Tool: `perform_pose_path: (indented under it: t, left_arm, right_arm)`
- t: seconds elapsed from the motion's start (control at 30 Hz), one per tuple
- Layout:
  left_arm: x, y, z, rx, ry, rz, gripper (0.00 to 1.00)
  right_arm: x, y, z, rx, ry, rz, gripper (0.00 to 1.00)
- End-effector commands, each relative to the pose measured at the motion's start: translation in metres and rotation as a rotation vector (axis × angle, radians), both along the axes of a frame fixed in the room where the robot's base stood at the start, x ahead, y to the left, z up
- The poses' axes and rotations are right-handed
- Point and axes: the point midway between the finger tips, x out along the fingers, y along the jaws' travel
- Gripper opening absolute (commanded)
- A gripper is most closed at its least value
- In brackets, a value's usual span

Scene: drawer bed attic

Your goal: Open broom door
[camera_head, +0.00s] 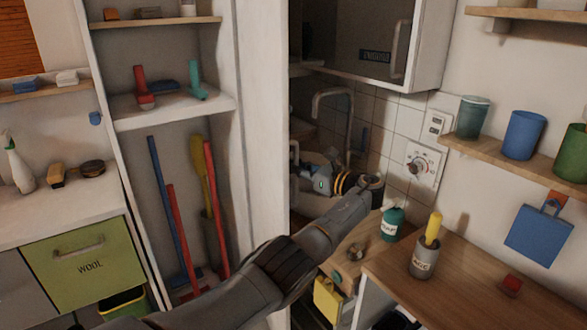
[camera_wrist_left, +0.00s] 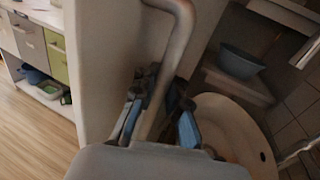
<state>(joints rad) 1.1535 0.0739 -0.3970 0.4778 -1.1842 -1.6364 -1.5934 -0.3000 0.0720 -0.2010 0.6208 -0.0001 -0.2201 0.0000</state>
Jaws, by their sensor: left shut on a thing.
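The tall white broom door (camera_head: 265,110) stands swung open at the right side of the broom cupboard (camera_head: 222,75). Its handle, a grey metal bar (camera_wrist_left: 176,50), shows in the left wrist view in front of the pale door panel (camera_wrist_left: 105,60). My left gripper (camera_wrist_left: 158,112) has its blue-padded fingers on either side of this bar and is shut on it. In the head view my left gripper (camera_head: 303,178) is at the door's right edge, where the door hides the handle.
Inside the cupboard are a blue pole (camera_head: 165,190), red poles and a yellow brush (camera_head: 200,170). On the right, a wooden counter (camera_head: 470,290) holds a teal bottle (camera_head: 393,224) and a grey pot (camera_head: 424,262). A basin (camera_wrist_left: 240,125) lies beside the gripper.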

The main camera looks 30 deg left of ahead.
Motion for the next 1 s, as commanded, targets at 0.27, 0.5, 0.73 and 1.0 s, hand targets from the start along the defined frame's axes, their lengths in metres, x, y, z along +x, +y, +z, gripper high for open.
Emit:
perform_pose_path:
  t: [0.27,0.5,0.73,1.0]
  left_arm:
    - [0.000,-0.005,-0.007,-0.011,0.008,-0.003,0.00]
    - [0.000,-0.004,-0.003,-0.007,0.004,-0.003,0.36]
    - [0.000,-0.004,-0.002,-0.005,0.001,-0.003,0.36]
    - [-0.001,-0.046,-0.001,-0.005,0.001,-0.008,0.36]
  right_arm:
    - [-0.002,-0.004,0.000,-0.005,0.003,0.002,0.40]
    - [-0.002,-0.007,0.000,-0.009,0.003,0.003,0.40]
    - [-0.002,-0.010,0.000,-0.012,0.003,0.002,0.40]
    - [-0.001,-0.008,0.000,-0.010,0.001,0.001,0.40]
